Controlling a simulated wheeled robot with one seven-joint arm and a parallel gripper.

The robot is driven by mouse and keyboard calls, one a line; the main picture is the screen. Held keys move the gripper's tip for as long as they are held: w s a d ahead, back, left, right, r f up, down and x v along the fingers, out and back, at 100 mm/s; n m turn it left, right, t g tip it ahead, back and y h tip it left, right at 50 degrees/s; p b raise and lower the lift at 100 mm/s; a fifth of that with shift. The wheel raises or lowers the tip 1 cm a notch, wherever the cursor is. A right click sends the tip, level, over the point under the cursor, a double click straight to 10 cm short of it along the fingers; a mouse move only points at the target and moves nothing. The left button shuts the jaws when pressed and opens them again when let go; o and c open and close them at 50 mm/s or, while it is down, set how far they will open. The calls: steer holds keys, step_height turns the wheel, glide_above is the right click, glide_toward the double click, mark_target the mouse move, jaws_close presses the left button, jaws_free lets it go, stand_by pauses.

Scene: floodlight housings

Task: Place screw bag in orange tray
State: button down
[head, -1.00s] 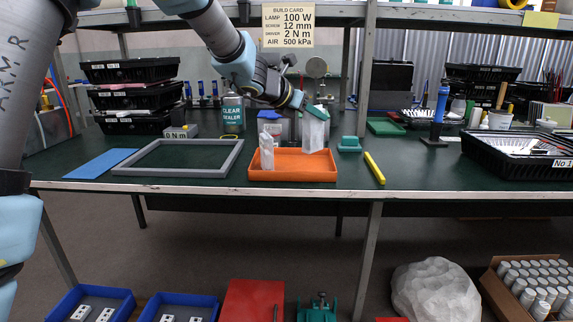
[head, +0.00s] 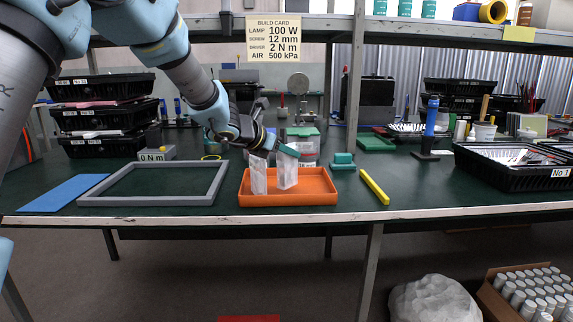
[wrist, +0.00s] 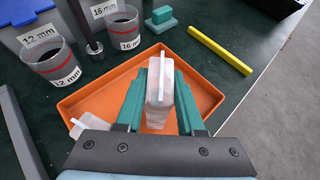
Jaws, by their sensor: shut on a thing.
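The orange tray (head: 310,199) sits near the front edge of the green bench. My gripper (head: 287,152) is shut on a clear, whitish screw bag (head: 287,174), held upright over the tray with its lower end within the tray's outline. I cannot tell whether it touches the tray floor. In the wrist view the green fingers of my gripper (wrist: 160,88) lie on both sides of the bag (wrist: 158,106), with the orange tray (wrist: 100,97) below. A second similar bag (head: 258,180) stands at the tray's left side and shows partly in the wrist view (wrist: 90,122).
A grey frame (head: 150,201) and blue mat (head: 65,192) lie to the left. A yellow bar (head: 374,187) lies right of the tray, with a teal block (head: 343,160) behind. Cups marked 12 mm (wrist: 50,62) and 16 mm (wrist: 122,30) stand behind the tray.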

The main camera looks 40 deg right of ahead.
step_height(320, 180, down, 2)
steer(key=shift+f, duration=0.1)
steer(key=c, duration=0.5)
jaws_free()
steer(key=v, duration=1.2)
